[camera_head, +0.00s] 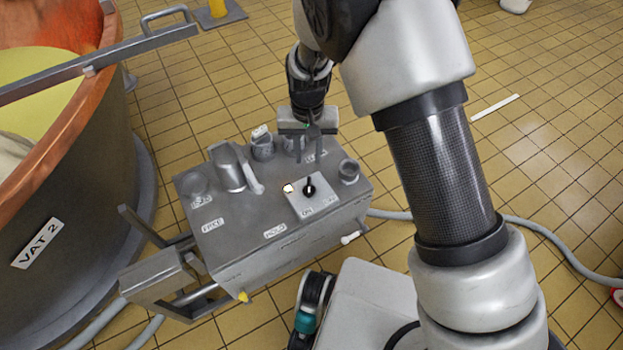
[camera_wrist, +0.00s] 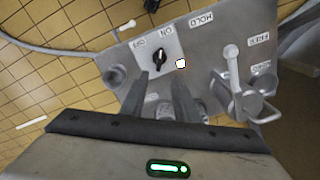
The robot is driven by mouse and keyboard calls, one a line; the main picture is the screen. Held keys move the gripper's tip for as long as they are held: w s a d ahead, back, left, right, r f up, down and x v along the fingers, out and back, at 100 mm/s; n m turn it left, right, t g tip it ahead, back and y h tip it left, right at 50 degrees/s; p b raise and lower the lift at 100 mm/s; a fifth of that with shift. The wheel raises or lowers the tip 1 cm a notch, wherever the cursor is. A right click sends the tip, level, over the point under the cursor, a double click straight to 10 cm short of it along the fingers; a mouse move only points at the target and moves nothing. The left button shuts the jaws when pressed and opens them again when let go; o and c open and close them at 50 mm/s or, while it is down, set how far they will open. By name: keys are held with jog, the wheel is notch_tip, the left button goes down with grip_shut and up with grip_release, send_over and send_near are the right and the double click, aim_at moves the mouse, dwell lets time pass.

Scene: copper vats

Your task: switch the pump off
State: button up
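The grey pump control box (camera_head: 260,225) stands beside the copper vat. The switch also shows in the wrist view (camera_wrist: 159,59), just beyond my fingertips. I cannot tell for certain which label it points to. A bright whitish lamp (camera_head: 288,188) sits beside the plate. My gripper (camera_head: 307,140) is over the box's far edge, fingers pointing down. In the wrist view its fingers (camera_wrist: 170,82) are apart with nothing between them, and the switch is not held.
A lever (camera_head: 249,170) and several round fittings stand on the box top, near FREE and HOLD labels. The vat marked VAT 2 (camera_head: 38,243) is at left. A grey hose (camera_head: 545,230) runs along the tiled floor at right. The floor behind the box is mostly clear.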

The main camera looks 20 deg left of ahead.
aim_at(309, 184)
notch_tip(309, 184, down, 13)
jog(key=b, duration=0.2)
jog(key=shift+r+b, duration=0.1)
jog(key=shift+b, duration=0.25)
grip_shut()
